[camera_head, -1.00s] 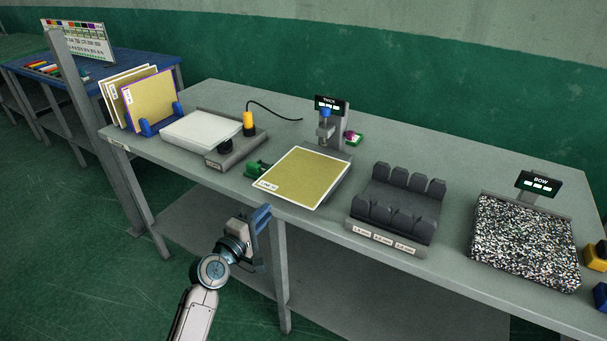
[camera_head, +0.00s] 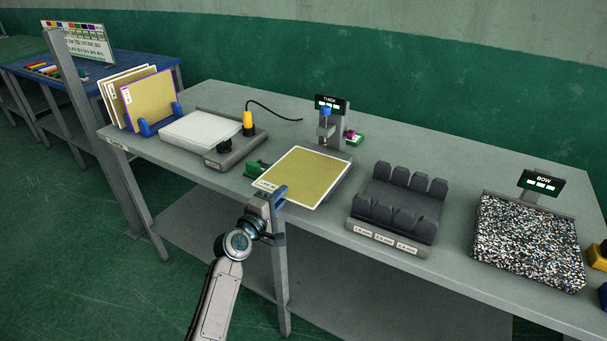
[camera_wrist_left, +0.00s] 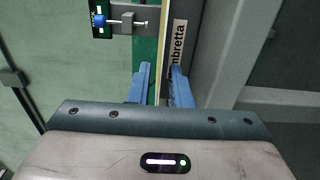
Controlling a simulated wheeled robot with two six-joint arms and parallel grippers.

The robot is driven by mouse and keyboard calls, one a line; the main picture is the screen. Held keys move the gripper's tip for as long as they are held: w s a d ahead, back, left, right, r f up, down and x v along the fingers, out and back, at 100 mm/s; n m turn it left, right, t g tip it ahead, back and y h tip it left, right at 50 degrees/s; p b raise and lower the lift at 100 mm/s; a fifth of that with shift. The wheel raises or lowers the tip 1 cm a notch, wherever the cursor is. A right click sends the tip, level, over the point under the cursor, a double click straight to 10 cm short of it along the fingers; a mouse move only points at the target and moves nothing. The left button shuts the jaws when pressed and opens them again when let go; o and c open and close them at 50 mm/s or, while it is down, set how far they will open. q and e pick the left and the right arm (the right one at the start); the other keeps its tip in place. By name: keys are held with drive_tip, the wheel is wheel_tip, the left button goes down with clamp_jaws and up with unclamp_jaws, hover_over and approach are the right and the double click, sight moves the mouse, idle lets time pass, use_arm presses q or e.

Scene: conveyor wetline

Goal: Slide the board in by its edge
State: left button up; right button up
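The yellow board with a white border (camera_head: 308,178) lies flat on the thickness gauge stand, its near edge toward the table front. My left gripper (camera_head: 275,196) is at the board's near-left edge, beside the small label. In the left wrist view the two blue fingers (camera_wrist_left: 160,88) are apart, with the thin pale edge of the board (camera_wrist_left: 162,55) between them. A gap shows beside the edge, so the fingers do not look closed on it. My right gripper is not in view.
The gauge post (camera_head: 328,125) stands behind the board, a green clamp (camera_head: 257,168) at its left. A black slotted rack (camera_head: 398,210) stands to the right, then a speckled slab (camera_head: 525,240) by the BOW display (camera_head: 541,182). A white plate (camera_head: 200,131) and blue board rack (camera_head: 148,128) are left.

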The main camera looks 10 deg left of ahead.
use_arm(q)
clamp_jaws()
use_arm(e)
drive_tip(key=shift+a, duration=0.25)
